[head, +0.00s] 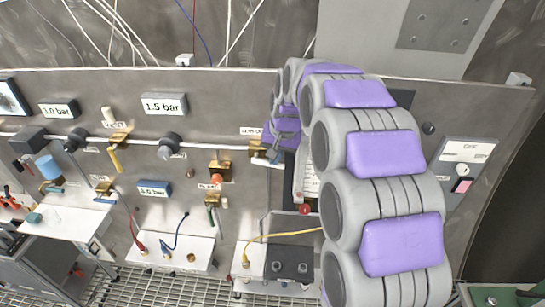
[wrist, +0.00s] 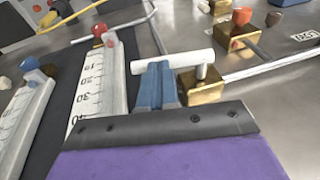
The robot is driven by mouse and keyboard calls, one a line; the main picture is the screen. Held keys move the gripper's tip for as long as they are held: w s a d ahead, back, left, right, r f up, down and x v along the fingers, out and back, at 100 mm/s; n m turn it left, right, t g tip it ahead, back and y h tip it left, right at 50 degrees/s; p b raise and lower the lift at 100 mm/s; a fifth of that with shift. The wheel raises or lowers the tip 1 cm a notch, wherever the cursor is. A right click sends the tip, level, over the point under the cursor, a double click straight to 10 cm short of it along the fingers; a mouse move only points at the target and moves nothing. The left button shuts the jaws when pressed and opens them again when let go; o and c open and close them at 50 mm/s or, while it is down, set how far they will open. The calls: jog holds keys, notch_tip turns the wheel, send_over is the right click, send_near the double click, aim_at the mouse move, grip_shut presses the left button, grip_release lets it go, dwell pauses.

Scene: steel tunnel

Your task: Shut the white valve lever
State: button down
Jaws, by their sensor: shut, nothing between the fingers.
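The white valve lever (wrist: 172,61) is a white rod in the wrist view. It runs left from a short white stem on a brass valve body (wrist: 203,87). In the head view the lever (head: 266,161) shows small beside my arm, below a brass fitting (head: 256,149). My gripper (wrist: 158,70) has its blue fingers together with nothing between them. The fingertips reach the lever's underside in the picture, and the rod overlaps them. I cannot tell whether they touch. In the head view my arm hides most of the gripper.
A white scale gauge with a red knob (wrist: 99,31) stands left of the lever, and another with a blue knob (wrist: 38,78) further left. A brass valve with an orange knob (wrist: 242,17) is at upper right. The wall panel holds several other valves and a "1.5 bar" label (head: 164,104).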

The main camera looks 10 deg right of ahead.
jog(key=f+y+b, duration=0.1)
jog(key=y, duration=0.1)
jog(key=shift+d+f+t+y+b, duration=0.3)
jog(key=shift+f+t+b, duration=0.05)
jog(key=shift+t, duration=0.05)
jog(key=shift+d+f, duration=0.15)
jog(key=shift+f, duration=0.15)
jog(key=shift+s+r, duration=0.15)
jog(key=shift+r, duration=0.3)
jog(key=v, duration=0.4)
jog(key=d+v, duration=0.1)
jog(key=v, duration=0.3)
jog(key=d+f+v, duration=0.1)
jog(key=v, duration=0.3)
jog(key=shift+s, duration=0.3)
jog(key=shift+s+r, duration=0.15)
jog(key=shift+r, duration=0.2)
jog(key=shift+d+b, duration=0.1)
jog(key=shift+b, duration=0.2)
